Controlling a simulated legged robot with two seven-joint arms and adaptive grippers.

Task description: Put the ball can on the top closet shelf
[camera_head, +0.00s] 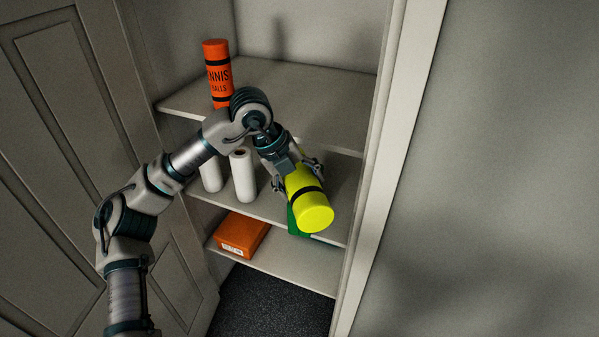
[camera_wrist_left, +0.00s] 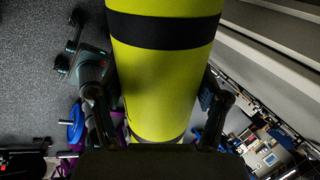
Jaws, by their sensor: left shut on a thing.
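The yellow ball can (camera_head: 309,203) with a black band is held by my left gripper (camera_head: 297,177), in front of the closet's middle and lower shelves. In the head view the can is tilted, its end facing me. In the left wrist view the yellow can (camera_wrist_left: 163,80) fills the middle between the two fingers (camera_wrist_left: 160,110), which press on its sides. The top closet shelf (camera_head: 320,100) is above and behind the can. An orange tennis ball can (camera_head: 217,72) stands upright on that shelf at the left. My right gripper is not in view.
Two white rolls (camera_head: 243,174) stand on the middle shelf (camera_head: 270,205). An orange box (camera_head: 242,234) and a partly hidden green thing (camera_head: 293,222) are lower. The closet's right frame (camera_head: 390,150) and open door (camera_head: 80,150) flank the opening. The top shelf's right part is clear.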

